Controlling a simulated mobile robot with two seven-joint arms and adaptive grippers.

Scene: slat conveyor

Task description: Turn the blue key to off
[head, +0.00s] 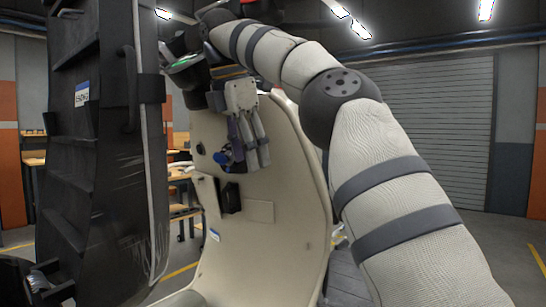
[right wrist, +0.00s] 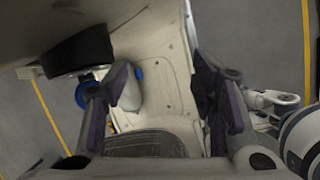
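The blue key (head: 223,157) shows in the head view on the upper left part of a cream moulded panel (head: 270,235). My right gripper (head: 250,160) is in front of the panel, fingers pointing down, just right of the blue key. Its fingers partly cover that area, and contact cannot be told. In the right wrist view the right gripper (right wrist: 165,85) is open, with its fingers wide apart and nothing held between them. A blue round part (right wrist: 82,95) shows there beside the left-hand finger, partly hidden by it.
A tall black structure (head: 90,150) with a label fills the left side of the head view, close to the panel. A small black box (head: 231,198) sits on the panel below the key. Wooden benches (head: 182,175) stand behind. Open floor and a grey shutter (head: 440,130) are at the right.

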